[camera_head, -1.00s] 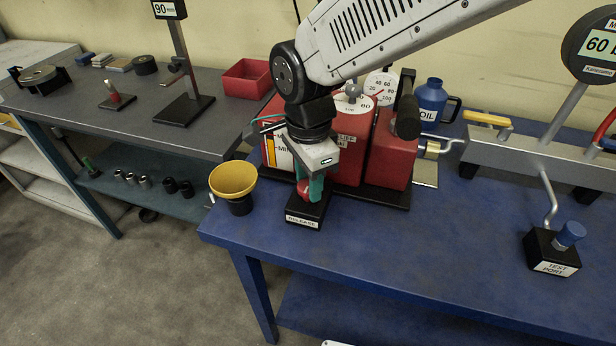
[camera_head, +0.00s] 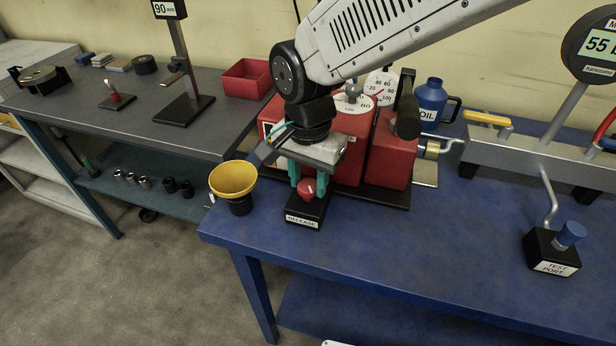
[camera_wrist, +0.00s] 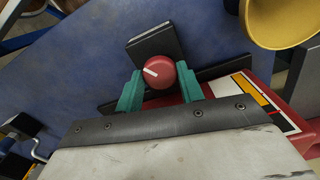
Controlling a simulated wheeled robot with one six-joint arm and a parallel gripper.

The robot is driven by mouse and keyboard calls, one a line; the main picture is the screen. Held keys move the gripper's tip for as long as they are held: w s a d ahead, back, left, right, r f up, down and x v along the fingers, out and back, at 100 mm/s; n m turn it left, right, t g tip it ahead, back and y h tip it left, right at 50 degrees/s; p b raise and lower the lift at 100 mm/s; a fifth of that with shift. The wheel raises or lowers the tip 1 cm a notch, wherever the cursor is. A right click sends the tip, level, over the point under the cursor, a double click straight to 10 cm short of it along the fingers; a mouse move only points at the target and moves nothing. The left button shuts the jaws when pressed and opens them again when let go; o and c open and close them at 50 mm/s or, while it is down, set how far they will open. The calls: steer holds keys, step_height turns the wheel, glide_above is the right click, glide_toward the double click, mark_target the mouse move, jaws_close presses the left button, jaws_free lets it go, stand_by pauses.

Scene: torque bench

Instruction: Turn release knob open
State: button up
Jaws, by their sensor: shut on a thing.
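The red release knob (camera_head: 307,187) with a white pointer mark sits on a black base labelled RELEASE (camera_head: 303,219) at the front of the blue bench. My gripper (camera_head: 308,187) reaches down over it, with green fingers on either side of the knob. In the wrist view the knob (camera_wrist: 160,73) lies between the fingertips (camera_wrist: 160,88), its white mark pointing to the upper left of the dial. The fingers are shut on the knob. The digital gauge (camera_head: 601,44) at the right edge reads 55.
A yellow funnel (camera_head: 234,181) stands just left of the knob base. Red pump housings (camera_head: 390,160) stand close behind. A blue oil can (camera_head: 430,103) is at the back, and a black test port block (camera_head: 551,253) at the right. The bench front centre is clear.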

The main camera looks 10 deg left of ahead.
steer(key=n, duration=1.4)
steer(key=shift+r+n, duration=0.1)
steer(key=shift+n, duration=0.2)
steer(key=n, duration=0.3)
steer(key=shift+n, duration=0.3)
steer(key=n, duration=0.3)
steer(key=shift+n, duration=0.3)
steer(key=n, duration=0.6)
steer(key=o, duration=1)
